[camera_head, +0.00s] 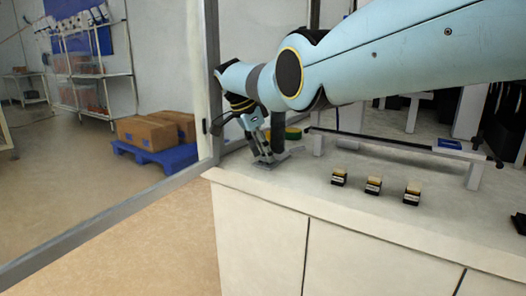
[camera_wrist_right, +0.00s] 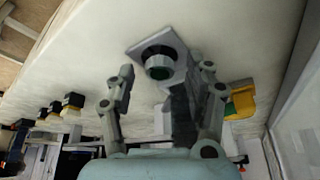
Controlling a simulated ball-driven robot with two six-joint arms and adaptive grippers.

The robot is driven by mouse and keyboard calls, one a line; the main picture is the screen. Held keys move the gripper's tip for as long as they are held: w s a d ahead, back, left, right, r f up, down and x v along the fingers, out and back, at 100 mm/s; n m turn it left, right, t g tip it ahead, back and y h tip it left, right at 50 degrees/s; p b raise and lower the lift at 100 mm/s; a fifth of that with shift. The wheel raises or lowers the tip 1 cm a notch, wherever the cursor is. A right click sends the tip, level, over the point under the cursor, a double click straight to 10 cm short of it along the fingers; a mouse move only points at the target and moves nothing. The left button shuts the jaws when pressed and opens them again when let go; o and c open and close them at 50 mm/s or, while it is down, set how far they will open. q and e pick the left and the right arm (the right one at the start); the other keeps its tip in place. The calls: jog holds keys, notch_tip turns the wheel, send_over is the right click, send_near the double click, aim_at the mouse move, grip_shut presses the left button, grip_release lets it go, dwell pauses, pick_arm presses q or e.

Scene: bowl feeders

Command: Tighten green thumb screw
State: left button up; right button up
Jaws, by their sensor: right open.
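In the head view the bracket's base (camera_head: 288,154) shows near the worktop's left corner; the screw is hidden there behind my gripper. My right gripper (camera_head: 264,158) points down at the bracket. In the wrist view its two fingers (camera_wrist_right: 166,74) are apart, one on each side of the knob, with visible gaps and nothing held. My left gripper is not in view.
Three small black and yellow blocks (camera_head: 373,186) stand in a row on the white worktop (camera_head: 300,190). A raised rail (camera_head: 390,146) runs behind them. A yellow and green part (camera_wrist_right: 242,100) lies close beside the right finger. A metal post (camera_head: 213,90) stands left of my gripper.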

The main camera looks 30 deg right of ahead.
aim_at(263, 155)
notch_tip(263, 155, up, 10)
dwell(0.5)
jog(key=shift+f, duration=0.1)
